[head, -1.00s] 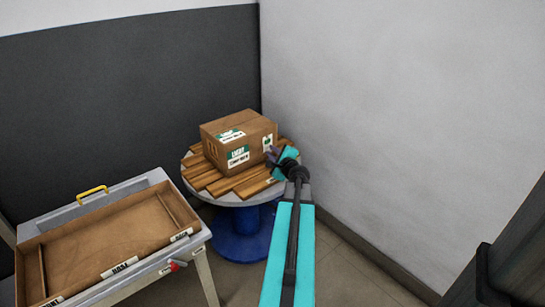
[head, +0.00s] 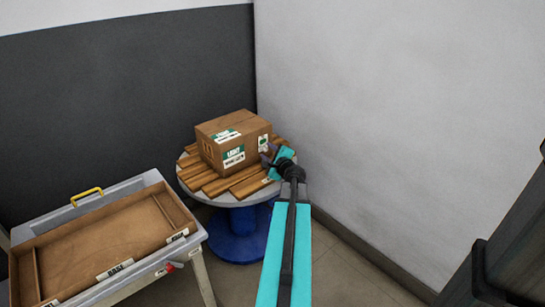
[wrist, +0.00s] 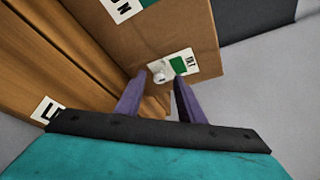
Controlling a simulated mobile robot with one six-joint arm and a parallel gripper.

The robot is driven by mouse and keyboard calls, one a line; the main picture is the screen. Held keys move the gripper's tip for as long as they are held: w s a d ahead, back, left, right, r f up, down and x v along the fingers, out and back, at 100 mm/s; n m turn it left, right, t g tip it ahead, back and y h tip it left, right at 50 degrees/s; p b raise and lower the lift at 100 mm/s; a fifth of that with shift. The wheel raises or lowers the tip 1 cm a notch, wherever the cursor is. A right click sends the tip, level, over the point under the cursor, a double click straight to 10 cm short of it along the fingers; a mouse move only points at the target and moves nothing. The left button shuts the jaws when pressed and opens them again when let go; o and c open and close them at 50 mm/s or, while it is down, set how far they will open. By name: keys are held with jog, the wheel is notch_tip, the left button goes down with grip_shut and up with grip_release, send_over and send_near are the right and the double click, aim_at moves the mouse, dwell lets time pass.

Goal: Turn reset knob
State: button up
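A cardboard box (head: 222,150) with green and white labels sits on a round table. On its right face is a white panel with a green square (wrist: 178,66). A small pale round part, perhaps the reset knob (wrist: 158,76), shows on that panel in the wrist view. My gripper (wrist: 160,82) is open, its two purple fingers spread apart with nothing between them. Its tips are close to the panel, either side of the pale part in the picture; I cannot tell whether they touch. In the head view my gripper (head: 267,156) is at the box's right side.
Wooden slats (head: 222,186) lie under and around the box on the round table (head: 229,200). A workbench with a brown tray (head: 95,245) stands at left, with a red knob-like part (head: 170,267) on its front. Grey walls meet behind the table.

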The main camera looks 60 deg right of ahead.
jog(key=shift+p+v, duration=0.55)
jog(key=shift+v, duration=3.75)
jog(key=shift+r+p, duration=0.1)
jog(key=shift+p, duration=0.75)
jog(key=shift+s, duration=0.1)
jog(key=p+v, duration=0.2)
jog(key=p, duration=0.5)
jog(key=shift+s+p, duration=0.15)
jog(key=shift+p, duration=0.25)
jog(key=p+v, duration=0.2)
jog(key=p, duration=0.2)
jog(key=shift+s+a, duration=0.25)
jog(key=shift+s, duration=0.15)
